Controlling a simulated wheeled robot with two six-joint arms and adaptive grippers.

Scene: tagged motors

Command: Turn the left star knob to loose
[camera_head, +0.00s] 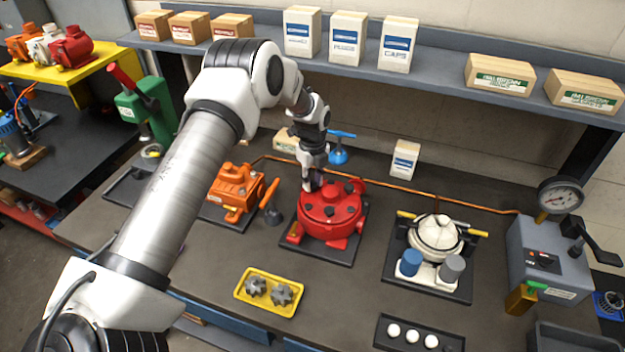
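A red round housing (331,213) stands on a dark base plate in the middle of the bench, with several small black knobs on its top. My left gripper (312,183) points down at the back left of its top. Its fingertips are small and partly merge with the dark parts there, so I cannot tell whether they are shut on a knob. Two grey star-shaped pieces, a left one (255,286) and a right one (281,295), lie in a yellow tray (241,296) in front of the housing. My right gripper is not in view.
An orange motor (236,190) stands left of the housing and a white domed unit (437,236) right of it. A copper pipe (400,187) runs behind. A grey gauge box (545,262) stands at the right. Bare bench surrounds the yellow tray.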

